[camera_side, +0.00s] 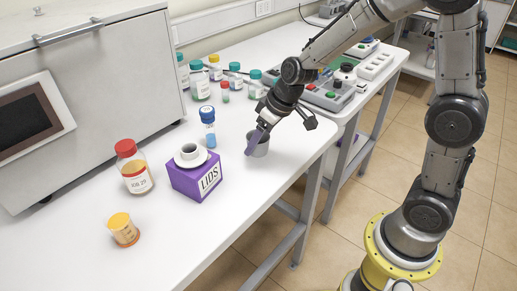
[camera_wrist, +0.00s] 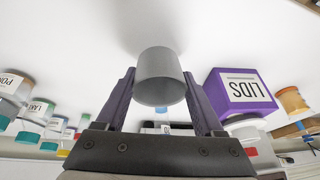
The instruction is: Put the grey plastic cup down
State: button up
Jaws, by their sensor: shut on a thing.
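The grey plastic cup (camera_side: 260,147) is at the white table's right part, held between the purple fingers of my gripper (camera_side: 256,141). In the wrist view the grey cup (camera_wrist: 160,77) sits between the two fingertips of my gripper (camera_wrist: 161,82), which are shut on its sides. In the side view the cup looks upright and at or very near the table top; I cannot tell whether its base touches. A near finger hides part of the cup's left side.
A purple LIDS box (camera_side: 196,178) with a white lid stands left of the cup. A blue-capped vial (camera_side: 208,126) stands behind it. A red-capped jar (camera_side: 133,167) and an orange-yellow container (camera_side: 123,230) are farther left. Several bottles stand at the back. The table's front edge is close by.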

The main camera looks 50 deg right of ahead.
aim_at(259, 150)
jog(key=shift+f, duration=1.5)
jog(key=shift+f, duration=0.2)
jog(key=o, duration=1.3)
jog(key=shift+r, duration=0.15)
jog(key=v, duration=1.1)
jog(key=shift+m+t+h, duration=0.6)
jog(key=shift+m+h, duration=0.2)
jog(key=s+r, duration=0.1)
jog(key=s, duration=0.5)
jog(key=s+d+r, duration=0.1)
jog(key=s+r, duration=0.1)
jog(key=s, duration=0.5)
jog(key=s+r, duration=0.2)
jog(key=s, duration=0.4)
jog(key=shift+s+d, duration=0.25)
jog(key=shift+d, duration=0.05)
